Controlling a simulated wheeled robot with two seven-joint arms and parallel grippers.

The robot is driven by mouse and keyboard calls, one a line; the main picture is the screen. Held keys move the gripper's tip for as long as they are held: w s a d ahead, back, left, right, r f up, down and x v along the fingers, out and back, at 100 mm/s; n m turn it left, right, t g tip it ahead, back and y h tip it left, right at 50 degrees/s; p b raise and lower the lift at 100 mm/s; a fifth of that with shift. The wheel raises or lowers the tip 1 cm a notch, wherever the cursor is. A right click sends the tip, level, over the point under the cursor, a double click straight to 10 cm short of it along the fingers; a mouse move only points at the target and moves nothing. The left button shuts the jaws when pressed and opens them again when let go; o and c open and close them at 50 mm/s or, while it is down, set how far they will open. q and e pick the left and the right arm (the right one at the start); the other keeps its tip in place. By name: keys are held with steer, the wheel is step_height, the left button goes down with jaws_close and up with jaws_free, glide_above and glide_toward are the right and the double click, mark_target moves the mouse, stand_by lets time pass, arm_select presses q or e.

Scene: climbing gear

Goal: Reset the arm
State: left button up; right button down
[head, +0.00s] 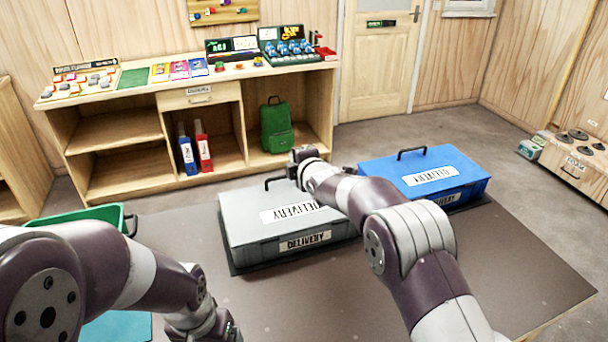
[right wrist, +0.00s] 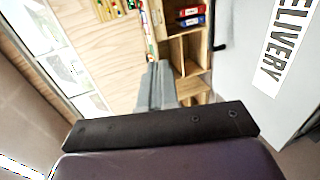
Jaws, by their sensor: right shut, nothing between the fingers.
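My right arm reaches forward over the grey delivery box (head: 250,215), its end near the box's black handle in the head view. In the right wrist view my right gripper (right wrist: 156,85) has its grey fingers together with nothing between them. The grey box is closed and also shows tilted at the right of the wrist view (right wrist: 240,80). My left arm comes in from the left and bends down to the bottom edge of the head view. Its wrist shows there, but its fingers are out of the picture.
A closed blue delivery box (head: 455,165) stands on the brown table (head: 510,265) right of my right arm. A green crate (head: 85,217) is partly hidden behind my left arm. A wooden shelf unit (head: 115,140) stands behind. The table's right front is clear.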

steer(key=s+d+f+m+g+h, duration=0.25)
steer(key=s+d+f+m, duration=0.3)
steer(key=s, duration=0.35)
steer(key=s+d+f+m+g+h, duration=0.1)
steer(key=s+d+f+m+g, duration=0.35)
steer(key=s+f+m, duration=0.35)
steer(key=s+d+r+m+g+h+p, duration=0.1)
steer(key=s+d+r+m+g, duration=0.1)
steer(key=s+d+m, duration=0.2)
steer(key=s+d+r+m+g+h+p, duration=0.1)
steer(key=s+d+m, duration=0.4)
steer(key=s, duration=1.6)
steer(key=d+r+g, duration=0.1)
steer(key=d+g, duration=0.1)
steer(key=d, duration=0.3)
steer(key=shift+d+r+p, duration=0.15)
steer(key=shift+r+p, duration=0.05)
steer(key=shift+p, duration=0.15)
